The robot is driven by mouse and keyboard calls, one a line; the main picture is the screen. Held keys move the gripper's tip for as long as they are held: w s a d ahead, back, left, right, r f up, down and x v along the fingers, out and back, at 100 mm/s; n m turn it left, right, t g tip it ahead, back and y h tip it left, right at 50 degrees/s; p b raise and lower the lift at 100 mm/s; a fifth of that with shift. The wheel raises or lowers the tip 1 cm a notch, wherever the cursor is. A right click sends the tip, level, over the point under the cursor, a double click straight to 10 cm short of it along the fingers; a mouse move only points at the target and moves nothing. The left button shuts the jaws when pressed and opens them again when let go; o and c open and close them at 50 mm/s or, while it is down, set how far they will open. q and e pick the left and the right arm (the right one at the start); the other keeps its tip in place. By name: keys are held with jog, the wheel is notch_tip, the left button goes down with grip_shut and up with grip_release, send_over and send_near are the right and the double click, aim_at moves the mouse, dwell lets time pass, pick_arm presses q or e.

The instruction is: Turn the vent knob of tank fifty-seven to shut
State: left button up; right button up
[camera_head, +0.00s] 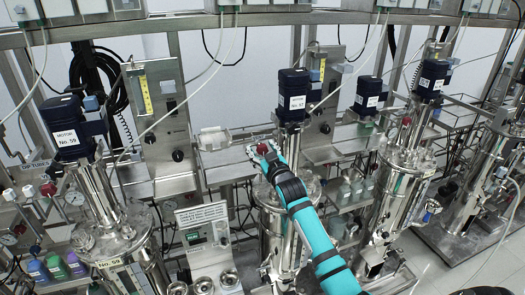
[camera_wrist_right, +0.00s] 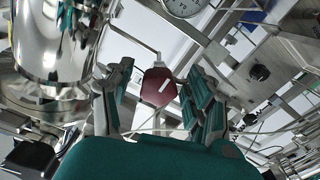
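The motor labelled No. 57 (camera_head: 292,95) stands above a steel tank (camera_head: 273,225) in the middle of the head view. My teal right arm partly hides this tank. A red knob (camera_head: 262,149) shows at my right gripper (camera_head: 266,156), beside the motor column. In the right wrist view the red knob (camera_wrist_right: 157,87), with a pale stripe on its face, lies between the two spread fingers of my right gripper (camera_wrist_right: 160,92). Gaps show on both sides of the knob, so the gripper is open around or just before it; the exact depth is unclear. My left gripper is not in view.
A tank labelled No. 59 (camera_head: 118,235) with its motor (camera_head: 65,120) stands at left. Another motor (camera_head: 369,95) and a steel tank (camera_head: 405,185) stand at right. A sign plate (camera_head: 201,214) stands left of my arm. A round gauge (camera_wrist_right: 183,5) shows in the wrist view.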

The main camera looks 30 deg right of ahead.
jog(key=shift+s, duration=0.1)
jog(key=v, duration=1.1)
jog(key=shift+s+a, duration=0.2)
jog(key=shift+s, duration=0.2)
